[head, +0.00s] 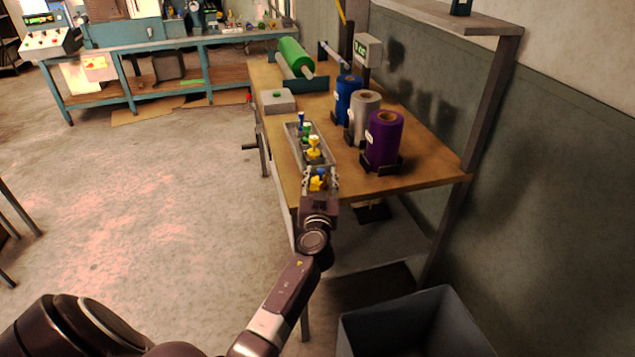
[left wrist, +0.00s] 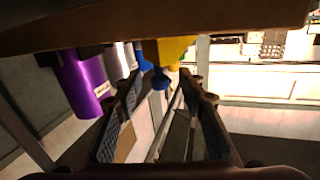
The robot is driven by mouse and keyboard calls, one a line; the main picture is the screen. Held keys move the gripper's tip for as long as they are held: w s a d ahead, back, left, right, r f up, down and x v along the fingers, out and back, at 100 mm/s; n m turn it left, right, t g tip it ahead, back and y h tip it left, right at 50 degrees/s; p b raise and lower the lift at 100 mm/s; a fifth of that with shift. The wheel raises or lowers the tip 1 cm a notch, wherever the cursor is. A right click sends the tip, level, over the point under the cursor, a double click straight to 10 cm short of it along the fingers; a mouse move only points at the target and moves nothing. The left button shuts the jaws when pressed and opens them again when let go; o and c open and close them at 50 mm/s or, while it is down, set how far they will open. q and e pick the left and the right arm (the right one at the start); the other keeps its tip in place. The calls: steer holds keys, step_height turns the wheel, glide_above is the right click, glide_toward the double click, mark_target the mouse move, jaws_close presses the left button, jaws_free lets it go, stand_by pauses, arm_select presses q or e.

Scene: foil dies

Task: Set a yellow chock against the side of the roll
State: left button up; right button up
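Three upright rolls stand on the bench: blue (head: 347,98), silver (head: 363,117) and purple (head: 384,138). The purple roll also shows at left in the left wrist view (left wrist: 82,85), where the picture is upside down. A yellow piece (head: 316,184) with a blue knob near it sits at the front end of the tray; in the left wrist view the yellow piece (left wrist: 170,50) and blue knob (left wrist: 160,80) lie just beyond and between the fingertips. My left gripper (head: 321,178) is open, its fingers apart around that spot. Contact cannot be told. My right gripper is not in view.
A grey tray (head: 326,158) holds blue, green and yellow handled pieces. A green roller (head: 295,56) lies on a stand at the bench's far end, near a grey box (head: 278,100). A grey bin (head: 415,325) stands below. The wall borders the right side.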

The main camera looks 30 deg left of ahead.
arm_select(q)
steer(key=shift+c, duration=0.7)
jaws_close()
steer(key=shift+r, duration=0.15)
